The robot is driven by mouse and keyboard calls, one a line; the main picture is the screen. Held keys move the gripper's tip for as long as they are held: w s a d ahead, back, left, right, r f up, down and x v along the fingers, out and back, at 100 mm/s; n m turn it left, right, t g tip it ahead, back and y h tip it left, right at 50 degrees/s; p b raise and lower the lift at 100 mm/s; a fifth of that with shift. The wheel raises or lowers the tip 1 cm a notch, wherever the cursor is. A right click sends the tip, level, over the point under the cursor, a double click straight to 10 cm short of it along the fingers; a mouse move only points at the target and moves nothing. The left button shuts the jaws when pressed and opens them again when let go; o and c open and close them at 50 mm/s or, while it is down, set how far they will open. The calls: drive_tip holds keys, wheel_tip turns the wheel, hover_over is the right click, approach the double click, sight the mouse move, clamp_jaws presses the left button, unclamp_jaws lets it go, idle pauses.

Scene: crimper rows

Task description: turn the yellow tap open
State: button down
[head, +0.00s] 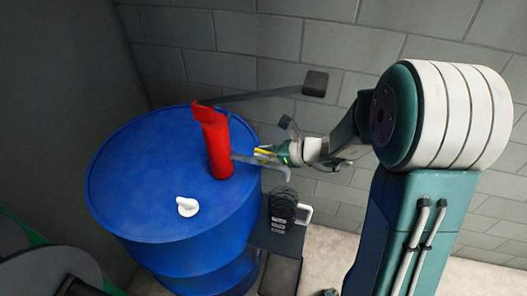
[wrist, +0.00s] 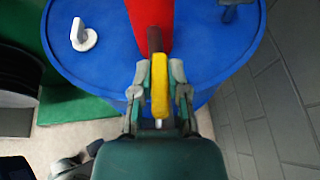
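The yellow tap handle (wrist: 159,85) stands lengthwise between the two fingers of my gripper (wrist: 160,75) in the wrist view. It sits at the end of a dark spout (wrist: 155,40) on the red pump (wrist: 150,12). In the head view the red pump (head: 217,150) stands upright on the blue barrel (head: 165,215), and a little yellow of the tap (head: 264,153) shows beside my gripper (head: 278,155). The fingers are very close to both sides of the handle. Whether they touch it is unclear.
A white fitting (head: 187,207) stands on the barrel top. A long grey lever (head: 265,95) with a dark grip reaches right from the pump. A dark coiled item (head: 284,207) lies on a dark stand at the barrel's right. A grey block wall (head: 340,50) is behind.

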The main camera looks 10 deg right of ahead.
drive_tip(key=shift+n+g+y, duration=0.3)
drive_tip(key=shift+n+g, duration=0.2)
drive_tip(key=shift+n, duration=0.2)
drive_tip(key=c, duration=0.6)
unclamp_jaws()
drive_tip(key=shift+c, duration=0.2)
drive_tip(key=v, duration=1.2)
